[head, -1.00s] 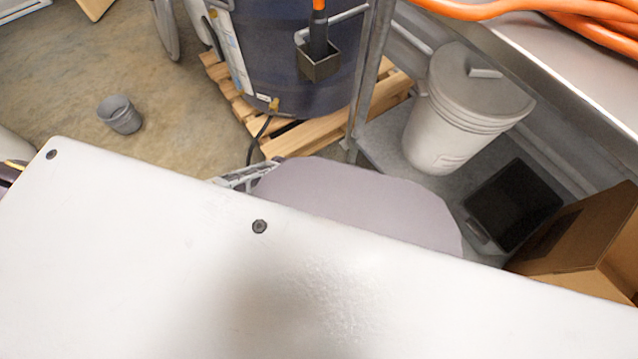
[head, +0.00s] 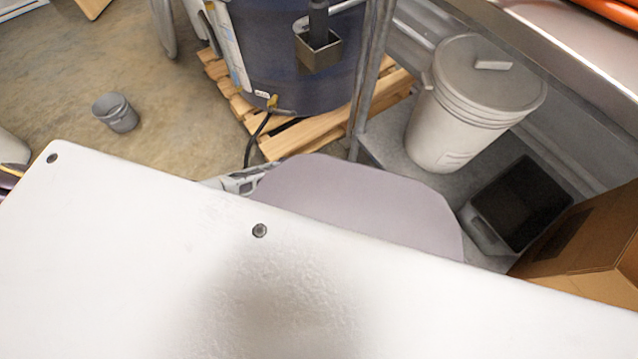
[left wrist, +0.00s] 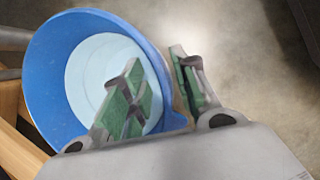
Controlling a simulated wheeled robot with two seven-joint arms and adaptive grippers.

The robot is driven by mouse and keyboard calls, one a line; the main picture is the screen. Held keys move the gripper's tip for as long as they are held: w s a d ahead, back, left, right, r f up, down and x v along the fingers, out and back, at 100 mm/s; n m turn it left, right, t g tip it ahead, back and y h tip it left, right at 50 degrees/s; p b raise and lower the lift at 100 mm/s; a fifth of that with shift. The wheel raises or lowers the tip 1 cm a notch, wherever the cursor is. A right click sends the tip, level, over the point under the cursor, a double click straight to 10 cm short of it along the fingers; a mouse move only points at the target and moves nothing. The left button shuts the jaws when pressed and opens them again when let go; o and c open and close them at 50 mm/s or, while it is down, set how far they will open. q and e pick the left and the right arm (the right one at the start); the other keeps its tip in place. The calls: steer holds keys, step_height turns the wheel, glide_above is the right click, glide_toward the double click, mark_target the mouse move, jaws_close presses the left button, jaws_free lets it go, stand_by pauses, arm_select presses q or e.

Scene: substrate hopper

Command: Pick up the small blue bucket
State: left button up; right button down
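The small blue bucket (left wrist: 52,62) fills the left of the left wrist view, seen from above through its open mouth. Its inside shows a pale blue round bottom. My left gripper (left wrist: 162,88) is open at the bucket's right rim. One green-padded finger is over the inside of the bucket and the other is outside the rim. I cannot tell whether either finger touches the wall. The blue bucket does not show in the head view, where a large white surface hides much of the foreground. My right gripper cannot be made out.
A dark blue barrel (head: 290,75) sits on a wooden pallet (head: 285,145). A lidded white bin (head: 455,125), black tub (head: 515,205) and cardboard box (head: 590,240) are at right. Wood shows beside the blue bucket.

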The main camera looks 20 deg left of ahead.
arm_select(q)
steer(key=shift+d+f, duration=0.15)
steer(key=shift+f, duration=0.2)
stand_by(0.3)
jaws_close()
steer(key=shift+w+d+r, duration=0.1)
steer(key=shift+w+r, duration=0.05)
steer(key=shift+w, duration=0.05)
